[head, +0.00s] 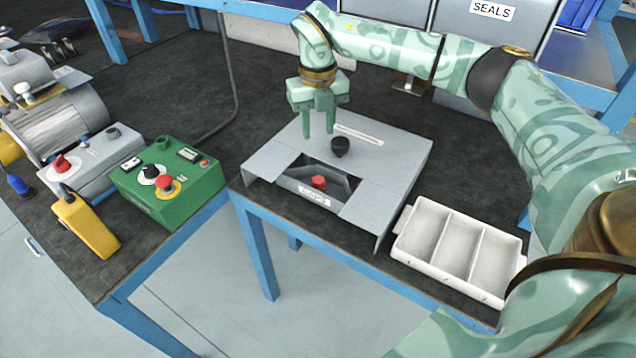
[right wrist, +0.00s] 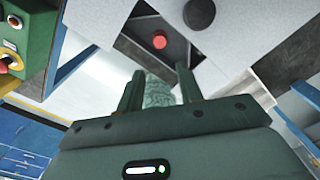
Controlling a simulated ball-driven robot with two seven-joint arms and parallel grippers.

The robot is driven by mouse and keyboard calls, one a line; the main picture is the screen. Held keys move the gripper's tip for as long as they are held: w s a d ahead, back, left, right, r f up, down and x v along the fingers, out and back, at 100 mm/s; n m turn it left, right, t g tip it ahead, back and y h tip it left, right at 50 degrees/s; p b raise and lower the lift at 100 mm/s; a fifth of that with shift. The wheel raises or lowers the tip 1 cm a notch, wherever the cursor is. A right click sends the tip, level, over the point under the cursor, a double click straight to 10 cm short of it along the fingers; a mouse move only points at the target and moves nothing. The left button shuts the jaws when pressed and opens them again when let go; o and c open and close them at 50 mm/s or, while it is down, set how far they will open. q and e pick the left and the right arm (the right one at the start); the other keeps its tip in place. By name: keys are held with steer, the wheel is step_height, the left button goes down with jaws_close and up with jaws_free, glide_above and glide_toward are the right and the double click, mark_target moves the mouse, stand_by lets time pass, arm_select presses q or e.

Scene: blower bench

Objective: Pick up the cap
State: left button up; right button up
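A small black round cap (head: 340,146) stands on the flat top of a grey metal fixture (head: 398,160). In the right wrist view the cap (right wrist: 199,13) is at the top edge, beyond the fingertips. My right gripper (head: 318,131) points down above the fixture, just left of the cap in the head view. Its two fingers are apart with nothing between them, as the right wrist view (right wrist: 158,80) also shows. My left gripper is not in view.
A red knob (head: 319,181) sits in the fixture's dark recess. A white three-compartment tray (head: 404,219) stands to the right, empty. A green control box (head: 170,190) and a yellow handheld piece (head: 86,226) are to the left.

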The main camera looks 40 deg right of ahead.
steer(key=b, duration=0.3)
glide_above(318, 179)
step_height(318, 179, down, 10)
steer(key=shift+w+r, duration=0.1)
step_height(318, 179, down, 5)
steer(key=shift+f+b, duration=0.2)
steer(key=shift+b, duration=1.05)
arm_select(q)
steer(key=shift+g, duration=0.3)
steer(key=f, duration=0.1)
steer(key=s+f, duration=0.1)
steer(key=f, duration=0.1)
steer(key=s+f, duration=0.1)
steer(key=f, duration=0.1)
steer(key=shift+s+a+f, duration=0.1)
arm_select(e)
steer(key=shift+r, duration=0.1)
steer(key=c, duration=0.6)
